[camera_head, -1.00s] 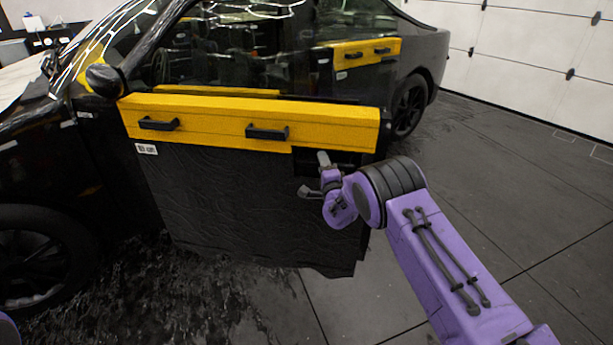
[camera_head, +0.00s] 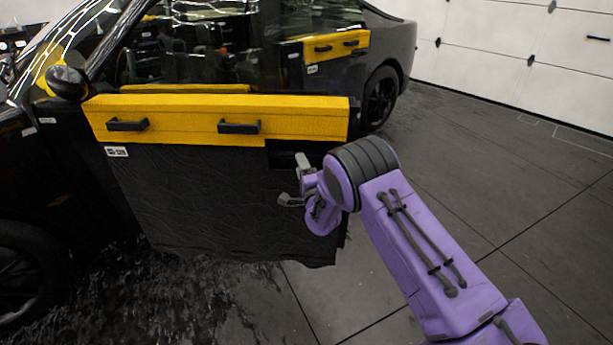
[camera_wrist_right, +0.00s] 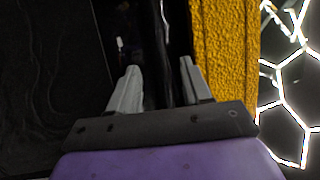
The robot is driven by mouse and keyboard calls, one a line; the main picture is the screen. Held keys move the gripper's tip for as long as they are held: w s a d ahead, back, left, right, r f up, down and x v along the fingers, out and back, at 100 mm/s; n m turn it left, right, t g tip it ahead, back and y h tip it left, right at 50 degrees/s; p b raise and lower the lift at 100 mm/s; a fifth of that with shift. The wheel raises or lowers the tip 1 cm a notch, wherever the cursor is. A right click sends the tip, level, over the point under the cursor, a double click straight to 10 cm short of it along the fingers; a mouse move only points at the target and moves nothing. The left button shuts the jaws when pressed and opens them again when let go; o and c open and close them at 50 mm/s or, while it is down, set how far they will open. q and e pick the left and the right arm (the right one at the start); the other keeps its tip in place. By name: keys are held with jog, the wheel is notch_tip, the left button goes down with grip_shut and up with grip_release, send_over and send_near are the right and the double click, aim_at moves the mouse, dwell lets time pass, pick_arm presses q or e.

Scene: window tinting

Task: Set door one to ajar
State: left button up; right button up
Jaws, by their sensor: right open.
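The front car door (camera_head: 190,200) has a yellow upper band (camera_head: 180,108) with two black handles and a black, wrinkled lower covering. It stands swung out from the car body. My right gripper (camera_head: 292,180) is at the door's right end, just below the yellow band, near a dark recess (camera_head: 285,152). In the right wrist view my right gripper's two grey fingers (camera_wrist_right: 158,80) are apart. A dark strip shows between them, with the yellow band (camera_wrist_right: 228,60) to their right. I cannot tell whether the fingers touch the door. My left gripper is out of view.
A rear door (camera_head: 338,44) with its own yellow band is behind the front door. A mirror (camera_head: 67,82) and front wheel (camera_head: 25,275) are at left. Grey floor (camera_head: 500,170) is open at right, up to a white garage door (camera_head: 520,60).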

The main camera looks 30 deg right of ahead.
jog(key=v, duration=0.6)
jog(key=shift+d, duration=0.1)
